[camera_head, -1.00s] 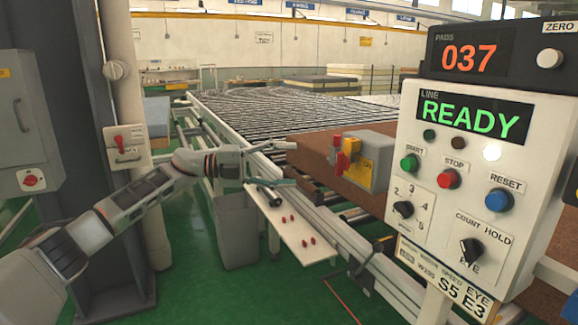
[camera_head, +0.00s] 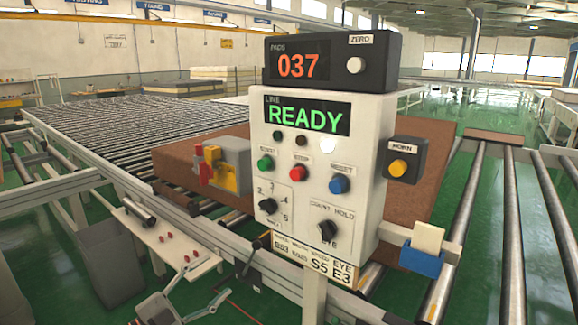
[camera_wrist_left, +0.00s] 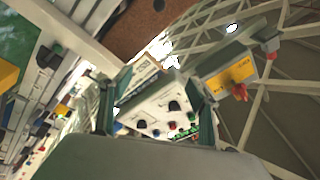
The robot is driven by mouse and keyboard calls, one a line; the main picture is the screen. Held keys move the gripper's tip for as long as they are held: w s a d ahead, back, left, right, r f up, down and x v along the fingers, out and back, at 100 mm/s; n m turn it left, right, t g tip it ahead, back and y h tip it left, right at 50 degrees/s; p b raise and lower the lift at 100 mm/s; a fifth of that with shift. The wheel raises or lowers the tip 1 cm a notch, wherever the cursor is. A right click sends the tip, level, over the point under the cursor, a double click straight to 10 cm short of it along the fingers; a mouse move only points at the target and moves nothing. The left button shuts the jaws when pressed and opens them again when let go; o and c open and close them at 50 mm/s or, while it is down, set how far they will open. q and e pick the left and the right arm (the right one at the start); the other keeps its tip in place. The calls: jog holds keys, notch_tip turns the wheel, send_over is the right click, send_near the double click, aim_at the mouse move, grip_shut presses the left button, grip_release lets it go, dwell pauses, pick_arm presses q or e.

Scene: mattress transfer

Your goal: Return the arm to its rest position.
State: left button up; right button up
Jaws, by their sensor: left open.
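My left gripper (camera_head: 206,286) is at the bottom edge of the head view, left of the control panel's post, just in front of the white shelf with red pegs. It is open and seems empty. In the left wrist view its two fingers (camera_wrist_left: 156,95) stand wide apart, with the control panel (camera_wrist_left: 165,108) seen beyond the gap between them. Most of my left arm is below the head view. My right gripper is not in view.
The control panel (camera_head: 318,185) reads READY, with a counter (camera_head: 298,67) at 037 above it. A grey-and-yellow switch box (camera_head: 228,165) stands left of it. The white shelf (camera_head: 150,232) sticks out below the roller conveyor (camera_head: 90,135). A grey bin (camera_head: 103,265) stands left.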

pick_arm(q)
jog(key=s+f+n+g+y+p, duration=0.1)
jog(key=s+f+n+y, duration=0.4)
jog(key=s+f, duration=0.8)
jog(key=s+f+n+g+y+p, duration=0.1)
jog(key=s+f+n+g+y, duration=0.2)
jog(key=s+f+n+y, duration=0.3)
jog(key=s+a+f+n, duration=0.1)
jog(key=s+f+n, duration=0.3)
jog(key=s+f, duration=0.4)
jog(key=shift+s+f, duration=0.15)
jog(key=shift+s, duration=2.1)
